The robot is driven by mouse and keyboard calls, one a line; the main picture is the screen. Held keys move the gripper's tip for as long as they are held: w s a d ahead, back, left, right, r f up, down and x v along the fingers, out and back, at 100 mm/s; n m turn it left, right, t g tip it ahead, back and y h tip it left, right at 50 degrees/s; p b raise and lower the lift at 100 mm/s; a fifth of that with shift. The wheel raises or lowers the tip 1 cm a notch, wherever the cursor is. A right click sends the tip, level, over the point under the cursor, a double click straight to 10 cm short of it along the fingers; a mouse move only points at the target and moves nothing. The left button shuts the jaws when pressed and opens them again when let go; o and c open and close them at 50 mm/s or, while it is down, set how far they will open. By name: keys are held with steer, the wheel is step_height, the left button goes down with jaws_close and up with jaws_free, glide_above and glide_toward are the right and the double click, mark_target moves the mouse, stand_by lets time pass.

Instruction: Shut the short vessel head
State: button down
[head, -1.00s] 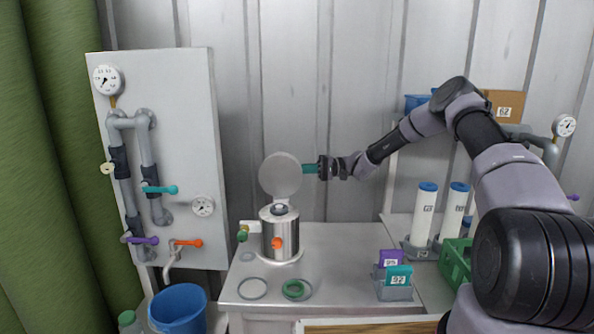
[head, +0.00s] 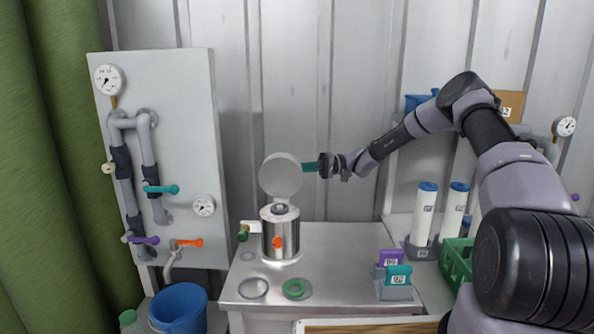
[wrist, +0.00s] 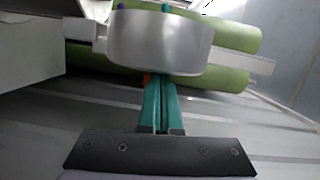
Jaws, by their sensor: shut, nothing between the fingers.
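The short vessel (head: 281,234) is a metal cylinder standing on the bench, with an orange knob on its front. Its round grey head (head: 281,175) stands raised, roughly upright, above the vessel. My gripper (head: 304,167) is shut and empty, its teal fingertips at the right edge of the head. In the wrist view, the shut teal fingers (wrist: 162,104) reach toward the head (wrist: 162,42), which fills the upper middle. The fingertips appear at its lower edge; I cannot tell whether they touch it.
On the bench (head: 340,245) lie a green ring (head: 297,289) and a clear ring (head: 253,288). Purple (head: 390,258) and teal (head: 398,275) cards stand in a holder. White cartridges (head: 424,212) and a green crate (head: 456,260) are at right. A pipe panel (head: 180,100) stands left.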

mark_target(297, 169)
steer(key=s+n, duration=0.1)
steer(key=s+r+n+h, duration=0.1)
steer(key=s+n, duration=0.1)
steer(key=shift+s+n+t, duration=0.1)
steer(key=shift+n+t, duration=0.2)
steer(key=s+n, duration=0.2)
steer(key=s+n+t, duration=0.1)
steer(key=n, duration=0.1)
steer(key=shift+s+f+h, duration=0.25)
steer(key=shift+s+h, duration=0.05)
steer(key=shift+s+a+f+n+t, duration=0.1)
steer(key=shift+s+f+n+t, duration=0.2)
steer(key=shift+s+n, duration=0.4)
steer(key=shift+s+f+n+t, duration=0.4)
steer(key=shift+s+f+n, duration=0.15)
steer(key=shift+s+n, duration=0.45)
steer(key=shift+s+a+f+n+t+h, duration=0.1)
steer(key=shift+s+f+n+t+h, duration=0.15)
steer(key=shift+n, duration=0.2)
steer(key=shift+s+f+n+t+h, duration=0.1)
steer(key=shift+s+f+n+t, duration=0.1)
steer(key=shift+f+n, duration=0.2)
steer(key=shift+s+f+n+t, duration=0.25)
steer(key=shift+s+f+n, duration=0.25)
steer(key=shift+n, duration=0.35)
steer(key=shift+w+f, duration=0.1)
steer(key=shift+f, duration=0.05)
